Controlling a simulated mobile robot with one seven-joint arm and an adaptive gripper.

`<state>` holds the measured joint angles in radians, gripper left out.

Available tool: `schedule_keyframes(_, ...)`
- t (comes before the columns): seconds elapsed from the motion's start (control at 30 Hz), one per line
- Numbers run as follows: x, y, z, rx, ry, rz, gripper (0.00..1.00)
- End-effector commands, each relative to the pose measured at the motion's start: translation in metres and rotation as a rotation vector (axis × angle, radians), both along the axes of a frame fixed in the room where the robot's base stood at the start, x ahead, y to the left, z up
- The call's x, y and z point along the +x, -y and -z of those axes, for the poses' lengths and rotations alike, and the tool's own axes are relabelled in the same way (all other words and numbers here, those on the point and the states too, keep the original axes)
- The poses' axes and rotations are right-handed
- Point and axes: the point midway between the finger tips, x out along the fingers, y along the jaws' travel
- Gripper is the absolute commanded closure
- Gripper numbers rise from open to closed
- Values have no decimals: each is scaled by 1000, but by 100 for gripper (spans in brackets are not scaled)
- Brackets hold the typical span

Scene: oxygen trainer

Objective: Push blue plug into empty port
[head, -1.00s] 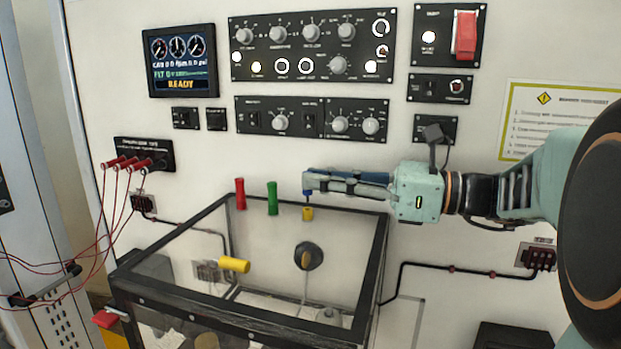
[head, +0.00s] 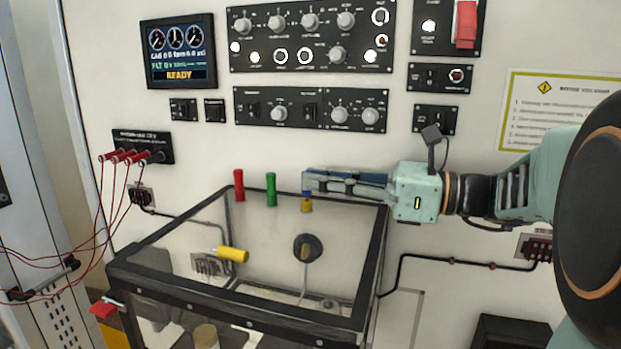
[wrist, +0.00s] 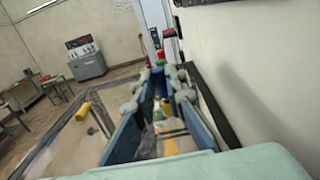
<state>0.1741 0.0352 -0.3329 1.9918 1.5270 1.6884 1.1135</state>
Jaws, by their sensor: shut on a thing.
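My gripper (head: 307,181) reaches in from the right in the head view and is shut on the blue plug. Only a short part of the blue plug (head: 307,193) shows under the fingertips. Directly below it is a small yellow piece (head: 306,205) at the case's back rim. The blue plug appears to meet this piece, but I cannot tell whether it is seated. The empty port's opening is not visible. A red plug (head: 239,185) and a green plug (head: 271,189) stand upright on the left along the back rim. The wrist view shows the blue fingers (wrist: 160,80) close up.
A yellow plug (head: 232,254) lies on its side over the clear case (head: 240,312). It also shows in the wrist view (wrist: 83,112). A round dark fitting (head: 307,248) is below my gripper. The wall with control panels (head: 310,110) stands close behind.

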Motion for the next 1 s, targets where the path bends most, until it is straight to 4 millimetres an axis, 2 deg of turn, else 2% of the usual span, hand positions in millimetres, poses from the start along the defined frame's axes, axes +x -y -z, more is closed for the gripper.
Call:
schedule_keyframes(0.47,0,0,12,-2,-4,0,100)
schedule_keyframes(0.5,0,0,11,-2,-3,-1,85)
schedule_keyframes(0.67,0,0,10,-1,-2,0,68)
schedule_keyframes(1.0,-1,4,10,-1,0,1,68)
